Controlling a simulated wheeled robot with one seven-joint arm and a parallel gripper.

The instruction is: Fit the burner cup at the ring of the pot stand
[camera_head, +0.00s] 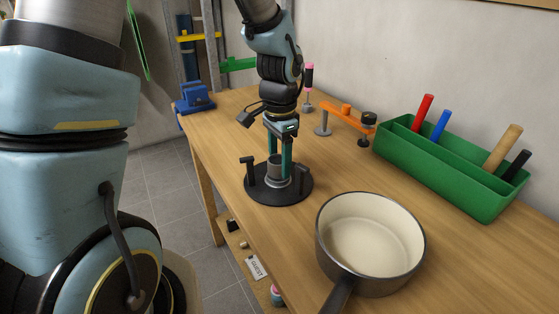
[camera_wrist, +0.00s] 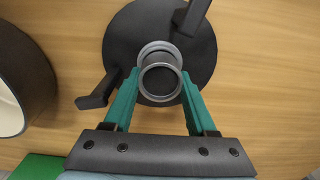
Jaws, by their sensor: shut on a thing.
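The pot stand (camera_head: 262,194) is a round black base with upright black arms, standing on the wooden bench; it also shows in the wrist view (camera_wrist: 195,65). A pale grey ring (camera_wrist: 157,47) is at the middle of its base. My gripper (camera_head: 281,166) points down over the stand, its green fingers shut on the grey burner cup (camera_head: 274,168). In the wrist view the cup (camera_wrist: 160,82) is upright between the fingertips. It overlaps the ring, with the ring's edge showing beyond it. I cannot tell whether the cup touches the ring.
A cream-lined saucepan (camera_head: 371,231) stands close by at the front right. A green tray (camera_head: 447,178) with several coloured handles lies at the back right. An orange clamp-like tool (camera_head: 345,115) and a pink-topped tool (camera_head: 309,78) stand behind. A blue vise (camera_head: 195,98) sits at the left corner.

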